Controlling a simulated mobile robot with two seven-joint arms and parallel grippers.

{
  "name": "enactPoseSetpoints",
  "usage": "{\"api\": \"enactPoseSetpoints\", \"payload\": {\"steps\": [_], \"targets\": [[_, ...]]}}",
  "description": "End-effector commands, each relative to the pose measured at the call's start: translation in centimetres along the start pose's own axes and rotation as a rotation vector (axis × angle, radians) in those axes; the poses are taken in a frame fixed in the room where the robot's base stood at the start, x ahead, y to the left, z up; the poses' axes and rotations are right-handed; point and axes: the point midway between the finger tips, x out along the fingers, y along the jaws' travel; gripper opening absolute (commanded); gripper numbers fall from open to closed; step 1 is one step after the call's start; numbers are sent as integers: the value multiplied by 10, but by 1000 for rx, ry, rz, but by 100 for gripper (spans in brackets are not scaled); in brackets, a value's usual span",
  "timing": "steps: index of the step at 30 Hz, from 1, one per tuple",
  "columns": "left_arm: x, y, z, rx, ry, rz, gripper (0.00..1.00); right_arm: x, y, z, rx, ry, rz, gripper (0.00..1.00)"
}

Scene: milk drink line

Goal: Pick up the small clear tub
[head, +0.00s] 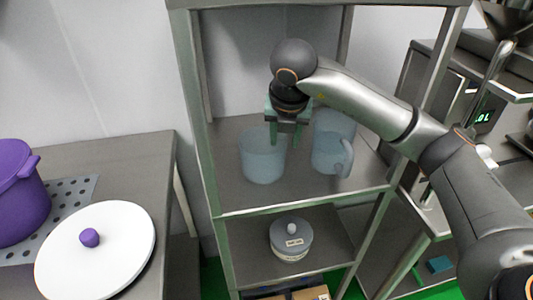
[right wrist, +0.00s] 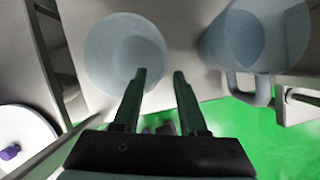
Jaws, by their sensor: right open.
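The small clear tub (head: 262,163) is bluish, see-through and has no handle. It stands upright on the upper steel shelf and shows as a round shape in the right wrist view (right wrist: 112,50). My right gripper (head: 285,138) is open and empty, pointing down at the tub's right side. In the right wrist view its fingertips (right wrist: 160,74) are apart, and the left one overlaps the tub's right edge. I cannot tell whether it touches the rim or is above it. My left gripper is not in view.
A clear jug with a handle (head: 328,155) stands close to the right of the tub. Rack posts (head: 197,130) bound the shelf (head: 300,198). A purple pot (head: 18,205) and white lid (head: 110,262) are on the left counter.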

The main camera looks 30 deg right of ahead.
Motion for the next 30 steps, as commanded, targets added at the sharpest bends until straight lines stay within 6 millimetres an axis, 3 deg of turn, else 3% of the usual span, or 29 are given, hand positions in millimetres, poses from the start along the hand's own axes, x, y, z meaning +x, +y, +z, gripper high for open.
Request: {"api": "enactPoseSetpoints", "payload": {"steps": [18,26,30], "targets": [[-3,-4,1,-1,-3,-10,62,73,-3,0,2,3,0,42],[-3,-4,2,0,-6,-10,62,75,-3,0,1,2,1,42],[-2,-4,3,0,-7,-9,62,75,-3,0,1,2,1,28]]}}
